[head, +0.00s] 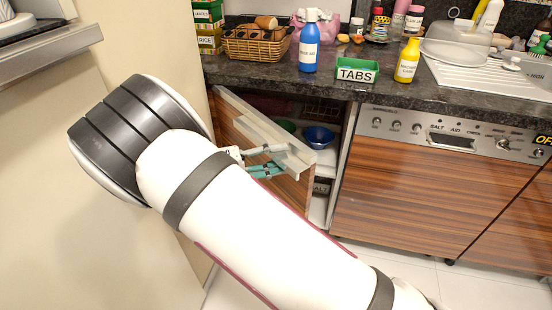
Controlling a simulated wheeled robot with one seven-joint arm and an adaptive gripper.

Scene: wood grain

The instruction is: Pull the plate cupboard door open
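The plate cupboard door (229,116) has brown wood grain and a pale top edge. It stands partly open below the counter, swung out from its left side toward me. A pale bar (262,134) runs along its upper part. My gripper (276,160) is at the door's upper free end, with grey and teal fingers against or very close to it. My arm covers the gripper's base and the door's lower part. I cannot tell whether the fingers are closed on the bar. Inside the cupboard are a blue bowl (318,138) and a green dish (288,126).
A dishwasher (420,190) with a wood front stands right of the cupboard. White floor tiles at lower right are clear.

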